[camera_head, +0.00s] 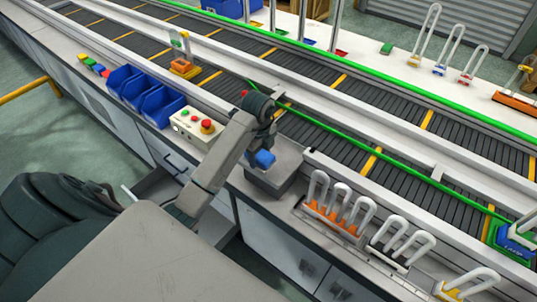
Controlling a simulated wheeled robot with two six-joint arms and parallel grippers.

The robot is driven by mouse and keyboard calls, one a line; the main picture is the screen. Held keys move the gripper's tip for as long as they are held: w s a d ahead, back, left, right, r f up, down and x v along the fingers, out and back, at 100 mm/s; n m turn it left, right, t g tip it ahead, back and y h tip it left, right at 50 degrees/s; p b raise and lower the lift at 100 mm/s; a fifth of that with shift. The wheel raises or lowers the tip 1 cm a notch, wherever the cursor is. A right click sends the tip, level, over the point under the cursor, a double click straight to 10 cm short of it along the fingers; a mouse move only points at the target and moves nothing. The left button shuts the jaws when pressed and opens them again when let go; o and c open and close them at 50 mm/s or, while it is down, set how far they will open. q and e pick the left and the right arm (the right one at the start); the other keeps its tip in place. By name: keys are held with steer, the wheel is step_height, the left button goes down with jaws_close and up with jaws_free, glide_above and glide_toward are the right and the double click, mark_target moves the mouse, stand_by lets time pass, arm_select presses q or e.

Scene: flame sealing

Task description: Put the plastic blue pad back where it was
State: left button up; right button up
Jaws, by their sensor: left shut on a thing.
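The blue pad (264,159) is a small blue block just above a grey box-shaped stand (283,172) on the workbench. My left gripper (262,152) points down at the pad and is shut on it. The fingers are small and partly hidden by my own wrist. I cannot tell whether the pad touches the stand. My right gripper is not in view.
A control box (197,128) with coloured buttons and several blue bins (142,92) stand left of the arm. Racks with white loops (335,207) stand to the right. A conveyor (330,115) with a green rail runs behind. An open drawer (160,185) shows below the bench.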

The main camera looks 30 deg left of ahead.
mark_target(268, 153)
arm_select(q)
steer(key=w, duration=0.1)
steer(key=w+b, duration=0.1)
steer(key=w, duration=0.2)
steer(key=shift+w+a+f+b, duration=0.1)
steer(key=shift+w+f+b, duration=0.15)
steer(key=shift+w+b, duration=0.05)
step_height(268, 153, down, 3)
steer(key=shift+w+b, duration=0.1)
steer(key=shift+b, duration=1.15)
steer(key=shift+f, duration=0.3)
steer(key=shift+r, duration=0.1)
steer(key=shift+f, duration=0.2)
steer(key=o, duration=1)
steer(key=shift+c, duration=0.2)
steer(key=shift+r, duration=0.15)
